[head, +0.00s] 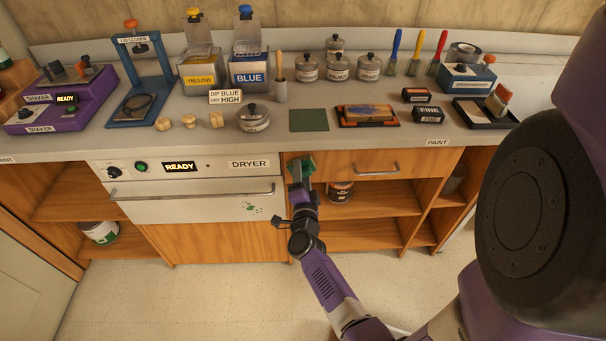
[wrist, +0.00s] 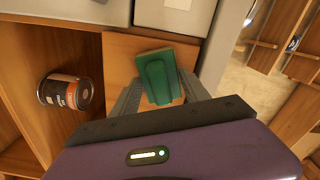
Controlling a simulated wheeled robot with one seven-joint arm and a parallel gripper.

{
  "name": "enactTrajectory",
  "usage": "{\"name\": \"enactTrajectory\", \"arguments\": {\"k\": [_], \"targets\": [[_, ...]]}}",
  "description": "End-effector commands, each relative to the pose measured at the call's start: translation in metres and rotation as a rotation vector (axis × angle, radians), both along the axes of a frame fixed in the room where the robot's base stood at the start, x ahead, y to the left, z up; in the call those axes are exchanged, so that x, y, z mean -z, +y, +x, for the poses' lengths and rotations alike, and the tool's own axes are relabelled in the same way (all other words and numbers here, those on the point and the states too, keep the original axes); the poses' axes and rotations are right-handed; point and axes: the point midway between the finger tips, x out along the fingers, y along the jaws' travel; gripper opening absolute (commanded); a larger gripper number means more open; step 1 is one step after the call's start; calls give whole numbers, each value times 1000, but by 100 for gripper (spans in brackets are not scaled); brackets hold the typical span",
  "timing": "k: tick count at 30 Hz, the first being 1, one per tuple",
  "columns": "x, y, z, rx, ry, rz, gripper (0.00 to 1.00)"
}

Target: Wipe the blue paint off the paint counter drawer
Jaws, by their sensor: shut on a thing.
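The paint counter drawer (head: 420,163) is a wooden front with a metal bar handle (head: 375,170), just under the counter top. My gripper (head: 303,178) is at the drawer's left end. It is shut on a green wiping block (head: 304,166). In the wrist view, the green block (wrist: 158,78) sits between the two fingers, close over a wooden panel (wrist: 120,52); whether it touches cannot be told. I see no blue paint on the drawer; the block and gripper hide part of its left end.
A dryer door (head: 150,204) with green splatter (head: 252,208) is left of the drawer. A paint can (head: 340,190) stands on the shelf below; it also shows in the wrist view (wrist: 64,92). The counter top (head: 270,155) holds many items. Floor in front is clear.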

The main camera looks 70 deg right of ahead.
Motion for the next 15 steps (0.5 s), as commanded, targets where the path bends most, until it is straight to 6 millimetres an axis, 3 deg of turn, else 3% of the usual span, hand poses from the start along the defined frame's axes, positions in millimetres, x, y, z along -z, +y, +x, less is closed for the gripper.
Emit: {"name": "enactTrajectory", "arguments": {"k": [15], "targets": [[1, 42, -17, 1, 0, 3, 0]]}}
